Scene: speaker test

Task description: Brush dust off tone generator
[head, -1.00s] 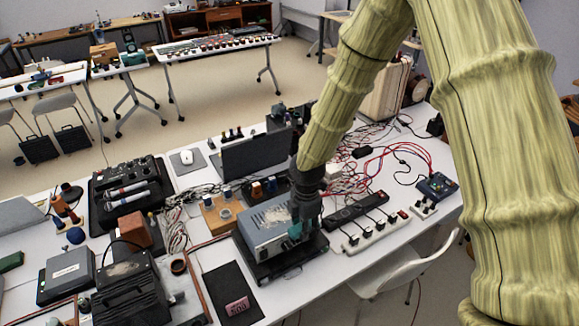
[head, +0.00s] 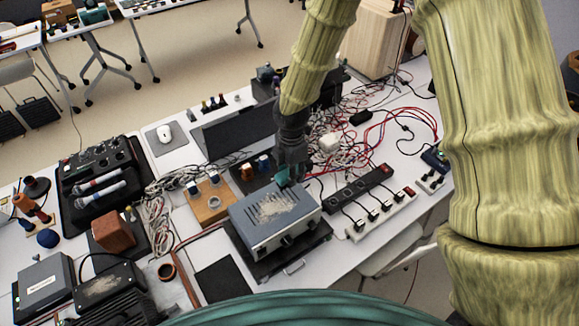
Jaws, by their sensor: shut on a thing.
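A blue-grey box with knobs on its front, apparently the tone generator (head: 250,222), sits on a dark mat on the white table. A pale, speckled dust patch (head: 277,207) covers the middle of its top. My gripper (head: 287,178) is at the box's back edge, pointing down. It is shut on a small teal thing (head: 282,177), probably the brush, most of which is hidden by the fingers. I cannot tell whether the teal thing touches the box top.
A dark power strip (head: 358,190) and a white strip with plugs (head: 380,215) lie right of the box. Tangled cables (head: 330,130) lie behind. A wooden block (head: 210,205) stands close on the left. Another dusty dark box (head: 105,288) is at lower left.

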